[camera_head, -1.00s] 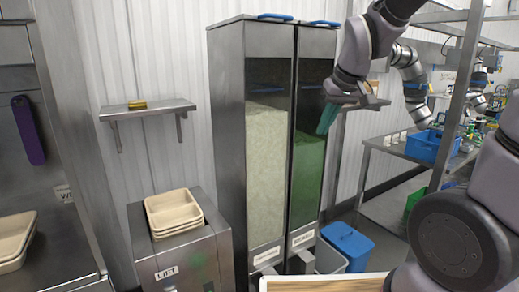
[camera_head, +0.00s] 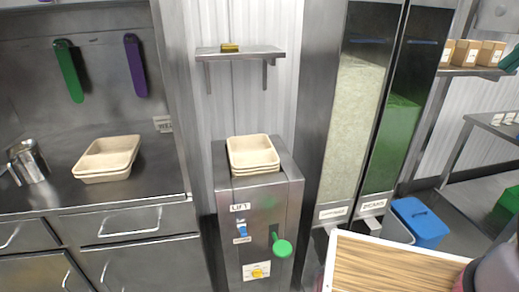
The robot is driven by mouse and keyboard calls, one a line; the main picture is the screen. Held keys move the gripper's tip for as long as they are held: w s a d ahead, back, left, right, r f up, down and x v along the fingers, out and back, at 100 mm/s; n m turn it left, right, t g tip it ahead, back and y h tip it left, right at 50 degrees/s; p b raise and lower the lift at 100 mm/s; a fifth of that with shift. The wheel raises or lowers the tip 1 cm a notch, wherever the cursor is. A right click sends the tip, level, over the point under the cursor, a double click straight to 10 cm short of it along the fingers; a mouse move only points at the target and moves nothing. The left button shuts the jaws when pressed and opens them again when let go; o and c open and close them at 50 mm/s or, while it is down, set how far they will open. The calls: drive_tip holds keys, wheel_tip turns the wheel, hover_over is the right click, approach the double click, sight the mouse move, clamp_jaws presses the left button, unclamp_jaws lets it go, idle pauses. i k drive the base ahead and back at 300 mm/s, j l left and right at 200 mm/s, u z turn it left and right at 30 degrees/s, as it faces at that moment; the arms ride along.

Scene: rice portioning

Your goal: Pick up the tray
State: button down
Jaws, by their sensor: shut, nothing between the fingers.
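A stack of beige trays (camera_head: 253,153) sits on top of the steel lift cabinet (camera_head: 258,205), in the middle of the head view. Another small stack of beige trays (camera_head: 107,158) lies on the steel counter at the left.
Tall dispensers (camera_head: 345,130) with pale and green contents stand right of the lift. A wood-topped surface with a white rim (camera_head: 332,262) is at the lower right. A small shelf (camera_head: 240,53) hangs above the lift. A metal pot (camera_head: 28,162) stands on the counter.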

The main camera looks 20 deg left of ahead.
sight(247, 151)
drive_tip(key=u, duration=2.1)
drive_tip(key=z, duration=1.25)
drive_tip(key=j+z, duration=0.1)
drive_tip(key=z, duration=0.35)
drive_tip(key=j+z, duration=0.1)
drive_tip(key=z, duration=0.35)
drive_tip(key=j+z, duration=0.15)
drive_tip(key=z, duration=0.3)
drive_tip(key=j+z, duration=0.1)
drive_tip(key=z, duration=0.35)
drive_tip(key=k+j, duration=0.2)
drive_tip(key=j, duration=0.2)
drive_tip(key=k+j, duration=0.15)
drive_tip(key=j, duration=0.25)
drive_tip(key=k+j+z, duration=0.1)
drive_tip(key=j, duration=0.3)
drive_tip(key=k, duration=0.1)
